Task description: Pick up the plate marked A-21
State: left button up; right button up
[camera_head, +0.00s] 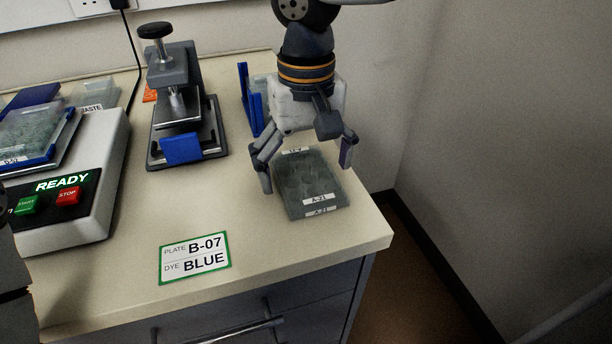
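The plate marked A-21 (309,187) is a dark grey, see-through well plate with white labels. It lies flat on the bench near its right front corner. My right gripper (306,165) comes down from above with its fingers spread, one to the left of the plate and one to the right near its back end. The fingers look apart from the plate, but I cannot tell their exact height. At the left edge of the view, a dark grey part that may be my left arm shows; its gripper fingers are not visible.
A card reading B-07 BLUE (195,258) lies at the front. A READY machine (87,190) with a plate on top stands left. A press (183,100) stands behind. A blue rack (252,98) is just behind my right gripper. The bench's right edge (380,225) is close to the plate.

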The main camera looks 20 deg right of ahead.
aim_at(306, 176)
jog(key=c, duration=0.9)
jog(key=shift+f, duration=0.15)
jog(key=shift+c, duration=0.6)
jog(key=shift+s, duration=0.1)
notch_tip(306, 176, up, 3)
jog(key=shift+r, duration=0.2)
jog(key=s+r, duration=0.1)
jog(key=s+a+r, duration=0.1)
jog(key=r, duration=0.1)
jog(key=s+r, duration=0.1)
jog(key=shift+a+r, duration=0.15)
jog(key=s+a+r, duration=0.4)
jog(key=s+r, duration=0.1)
jog(key=s, duration=0.4)
jog(key=shift+s+a+r, duration=0.15)
jog(key=shift+s+r, duration=0.15)
jog(key=shift+r, duration=1.5)
